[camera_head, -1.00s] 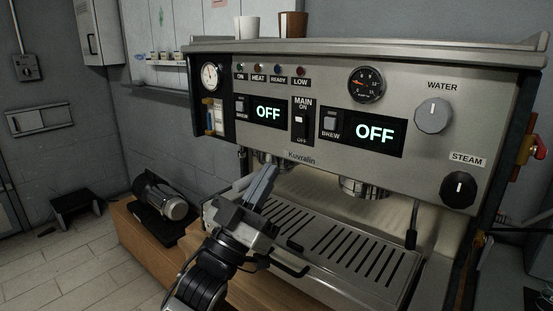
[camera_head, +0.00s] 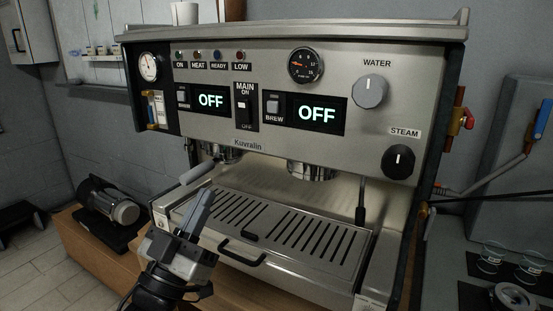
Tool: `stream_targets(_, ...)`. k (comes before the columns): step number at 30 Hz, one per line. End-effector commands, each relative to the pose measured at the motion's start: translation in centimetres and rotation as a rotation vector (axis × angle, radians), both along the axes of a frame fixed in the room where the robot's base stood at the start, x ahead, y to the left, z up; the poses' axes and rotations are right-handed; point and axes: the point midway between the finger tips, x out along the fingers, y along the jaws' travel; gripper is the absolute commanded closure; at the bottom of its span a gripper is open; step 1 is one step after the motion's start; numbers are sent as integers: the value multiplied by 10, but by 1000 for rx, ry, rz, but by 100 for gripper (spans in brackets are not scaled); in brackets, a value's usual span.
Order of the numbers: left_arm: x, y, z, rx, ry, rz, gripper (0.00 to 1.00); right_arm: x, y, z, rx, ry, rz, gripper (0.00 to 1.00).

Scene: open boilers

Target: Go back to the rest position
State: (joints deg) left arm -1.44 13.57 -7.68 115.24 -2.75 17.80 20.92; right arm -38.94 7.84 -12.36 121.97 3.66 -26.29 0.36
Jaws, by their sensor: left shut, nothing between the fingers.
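My left gripper (camera_head: 198,212) is in front of the espresso machine (camera_head: 215,130), at the lower left of its drip tray (camera_head: 345,255). Its fingers are together, point upward and hold nothing. The machine has two displays that read OFF, a main switch (camera_head: 244,105), a water knob (camera_head: 370,91) and a steam knob (camera_head: 398,161). A portafilter handle (camera_head: 196,172) shows just above the gripper's fingertips. I cannot tell whether the gripper touches the machine. My right gripper is out of view.
A dark motor-like unit (camera_head: 112,205) sits on the wooden bench at the left. Glass cups (camera_head: 492,255) stand on the counter at the right. A steam wand (camera_head: 361,210) hangs over the tray's right side. Open floor shows at the lower left.

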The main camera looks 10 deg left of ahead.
Motion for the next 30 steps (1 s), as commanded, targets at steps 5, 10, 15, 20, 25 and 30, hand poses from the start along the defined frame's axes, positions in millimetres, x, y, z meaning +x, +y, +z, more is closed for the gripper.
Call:
stream_targets(5,-11,-8,-92,44,321,55,100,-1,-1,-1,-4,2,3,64)
stream_targets(10,-60,-21,-207,142,735,84,100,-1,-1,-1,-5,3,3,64)
stream_targets(15,-124,-32,-284,240,1050,63,100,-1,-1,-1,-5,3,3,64)
stream_targets(20,-162,-39,-315,291,1197,37,100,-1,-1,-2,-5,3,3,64)
stream_targets(25,-170,-40,-321,304,1230,31,100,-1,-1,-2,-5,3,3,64)
stream_targets(30,-169,-40,-321,303,1227,31,100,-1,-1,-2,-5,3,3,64)
